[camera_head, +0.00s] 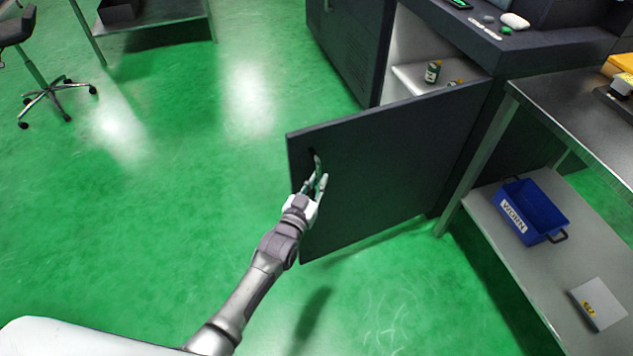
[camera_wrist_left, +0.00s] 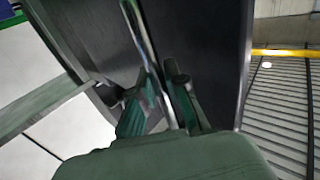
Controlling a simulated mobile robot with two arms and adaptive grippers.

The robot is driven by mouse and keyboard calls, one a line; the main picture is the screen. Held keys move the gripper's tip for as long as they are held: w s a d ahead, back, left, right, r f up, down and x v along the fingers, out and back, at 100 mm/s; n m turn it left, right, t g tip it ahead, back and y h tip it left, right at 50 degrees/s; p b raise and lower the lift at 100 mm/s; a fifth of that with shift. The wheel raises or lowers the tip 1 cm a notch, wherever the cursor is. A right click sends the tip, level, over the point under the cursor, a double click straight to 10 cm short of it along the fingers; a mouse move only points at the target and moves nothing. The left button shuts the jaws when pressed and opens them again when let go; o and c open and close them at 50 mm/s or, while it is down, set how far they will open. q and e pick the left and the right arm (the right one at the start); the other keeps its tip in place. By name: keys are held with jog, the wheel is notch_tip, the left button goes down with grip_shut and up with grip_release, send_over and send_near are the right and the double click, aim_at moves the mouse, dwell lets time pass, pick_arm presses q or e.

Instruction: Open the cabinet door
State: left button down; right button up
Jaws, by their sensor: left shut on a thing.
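The dark cabinet door (camera_head: 390,165) stands wide open, swung out from the cabinet (camera_head: 350,45), with its hinge side at the right near the metal table. My left gripper (camera_head: 317,180) is at the door's handle (camera_head: 317,160), near the free edge. In the left wrist view the handle (camera_wrist_left: 143,40) is a bar running between the two fingers (camera_wrist_left: 160,98), which are shut on it. The door's dark face (camera_wrist_left: 195,40) fills the middle of that view. Inside the cabinet a pale shelf (camera_head: 410,80) shows, with small containers (camera_head: 432,72) on it. My right gripper is not in view.
A metal table (camera_head: 580,110) stands right of the door, with a blue bin (camera_head: 532,212) labelled WORN on its lower shelf (camera_head: 500,240). A chair (camera_head: 42,75) and another table (camera_head: 150,12) are at the upper left. The green floor (camera_head: 180,170) left of the door is clear.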

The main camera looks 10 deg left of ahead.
pick_arm(q)
jog(key=shift+s+d+r, duration=0.1)
dwell(0.3)
jog(key=c, duration=1.2)
grip_release()
jog(key=shift+s, duration=0.1)
jog(key=v, duration=1.2)
